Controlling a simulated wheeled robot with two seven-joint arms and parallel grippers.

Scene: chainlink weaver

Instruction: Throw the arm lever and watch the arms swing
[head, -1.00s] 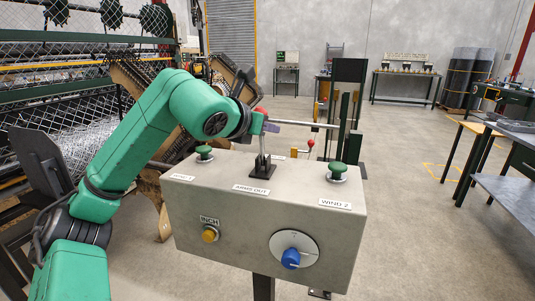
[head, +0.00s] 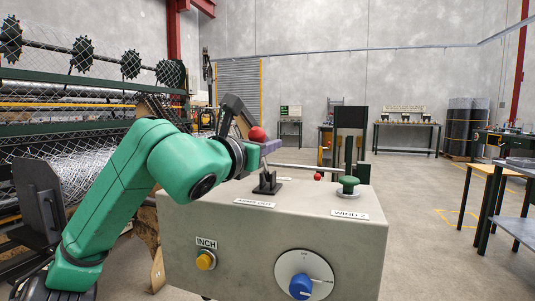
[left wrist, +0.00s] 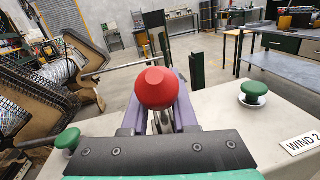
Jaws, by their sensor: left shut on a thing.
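The arm lever, with a red ball knob (head: 257,133), rises from a black base on the grey control box (head: 225,235), behind a label partly reading "ARMS OUT" (head: 254,203). My left gripper (head: 268,147) is shut on the lever just below the knob. In the left wrist view, the red knob (left wrist: 160,85) stands between the purple fingers, which hide much of the shaft. The machine's brown arms (left wrist: 52,98) show at the left of the wrist view; in the head view my arm hides much of them. My right gripper is not in view.
The box also carries a green WIND 2 button (head: 348,186), a yellow INCH button (head: 205,260) and a blue dial (head: 301,287). Another green button (left wrist: 68,140) shows in the wrist view. The mesh machine (head: 75,120) stands left. Tables (head: 515,200) stand right, with open floor between.

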